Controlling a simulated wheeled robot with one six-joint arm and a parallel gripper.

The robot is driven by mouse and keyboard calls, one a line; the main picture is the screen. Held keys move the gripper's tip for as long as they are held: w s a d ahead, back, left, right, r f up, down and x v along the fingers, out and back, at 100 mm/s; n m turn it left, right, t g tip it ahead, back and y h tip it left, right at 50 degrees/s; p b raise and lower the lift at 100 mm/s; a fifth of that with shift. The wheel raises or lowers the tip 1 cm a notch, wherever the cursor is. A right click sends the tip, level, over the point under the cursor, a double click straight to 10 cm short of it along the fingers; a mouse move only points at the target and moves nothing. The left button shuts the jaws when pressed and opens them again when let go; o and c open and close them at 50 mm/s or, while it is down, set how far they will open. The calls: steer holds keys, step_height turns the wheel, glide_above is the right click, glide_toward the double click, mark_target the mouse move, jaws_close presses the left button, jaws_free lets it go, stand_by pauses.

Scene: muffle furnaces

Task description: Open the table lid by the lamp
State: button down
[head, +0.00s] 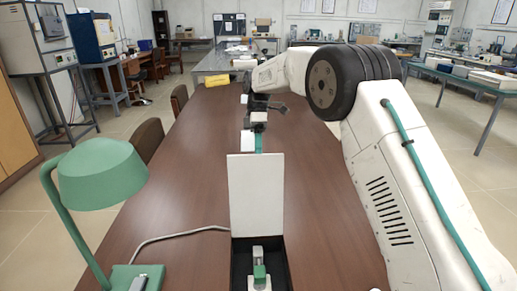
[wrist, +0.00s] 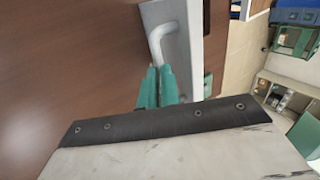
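The pale table lid (head: 256,195) stands upright in the head view, at the far edge of a dark recess (head: 240,262) in the brown table. The recess is open and a small green and grey fitting (head: 260,273) shows inside. The green lamp (head: 100,175) is to the left. My gripper (head: 259,143) is behind the lid, its lower part hidden. In the wrist view my teal fingers (wrist: 158,75) are close together, at the end of a white bent bar (wrist: 156,42) beside a grey panel (wrist: 190,30). I cannot tell whether they grip it.
A pale cable (head: 180,235) runs across the table from the lamp side to the lid. The table left of the lid is mostly clear.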

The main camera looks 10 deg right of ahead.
mark_target(259, 160)
steer(key=shift+c, duration=2)
jaws_free()
steer(key=f, duration=0.2)
steer(key=s+f, duration=0.1)
steer(key=shift+f+g, duration=0.3)
steer(key=shift+f, duration=0.1)
steer(key=shift+w+r, duration=0.1)
steer(key=shift+r, duration=0.1)
steer(key=v, duration=0.4)
steer(key=shift+r, duration=0.1)
steer(key=c, duration=1.1)
steer(key=shift+s+r+v, duration=0.1)
steer(key=shift+s+v, duration=0.05)
steer(key=shift+v, duration=0.7)
steer(key=shift+s+r+v, duration=0.1)
steer(key=shift+v, duration=0.7)
steer(key=shift+s+r+v, duration=0.1)
steer(key=shift+s+v, duration=0.05)
steer(key=shift+v, duration=0.7)
steer(key=shift+a, duration=0.15)
